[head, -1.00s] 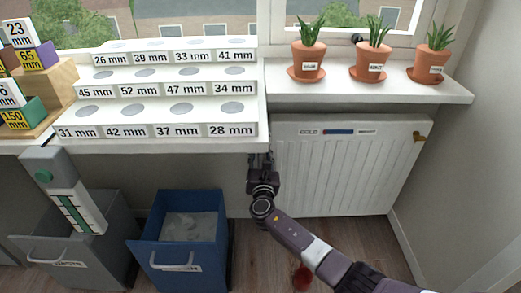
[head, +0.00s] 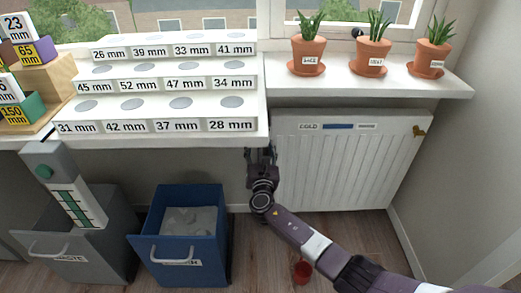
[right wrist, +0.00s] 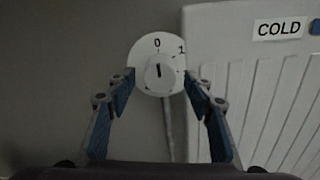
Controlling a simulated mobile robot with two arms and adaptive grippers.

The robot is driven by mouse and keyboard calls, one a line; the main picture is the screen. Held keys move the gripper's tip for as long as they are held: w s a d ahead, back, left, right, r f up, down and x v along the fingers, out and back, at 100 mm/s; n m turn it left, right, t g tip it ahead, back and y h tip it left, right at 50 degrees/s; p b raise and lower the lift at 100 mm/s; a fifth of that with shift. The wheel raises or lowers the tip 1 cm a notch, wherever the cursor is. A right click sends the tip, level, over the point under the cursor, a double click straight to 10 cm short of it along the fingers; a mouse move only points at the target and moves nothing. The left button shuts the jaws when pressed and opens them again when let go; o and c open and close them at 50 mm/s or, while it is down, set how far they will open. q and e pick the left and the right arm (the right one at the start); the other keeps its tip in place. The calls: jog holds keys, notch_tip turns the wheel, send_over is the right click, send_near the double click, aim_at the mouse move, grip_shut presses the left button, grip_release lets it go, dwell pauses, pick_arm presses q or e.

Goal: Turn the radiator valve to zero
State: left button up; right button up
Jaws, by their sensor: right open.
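The radiator (head: 350,165) is a white ribbed panel under the window sill, with a strip marked COLD (right wrist: 278,29). The valve knob (right wrist: 165,82) is a round white dial on a pale backing plate left of the radiator. The plate shows 0 at the top and 1 at upper right. The knob's short black mark stands nearly upright, roughly toward 0. My right gripper (right wrist: 158,80) is open, one finger on each side of the knob; I cannot tell whether they touch it. In the head view, my right gripper (head: 261,154) hides the valve. My left gripper is not in view.
A stepped white rack (head: 165,100) with size labels overhangs the right gripper's left. A blue bin (head: 190,195) and a grey bin (head: 75,255) stand on the floor. Potted plants (head: 373,52) line the sill. A red cup (head: 303,272) is on the floor beside my right arm.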

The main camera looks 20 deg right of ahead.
jog(key=v, duration=1.2)
jog(key=shift+d+f, duration=0.1)
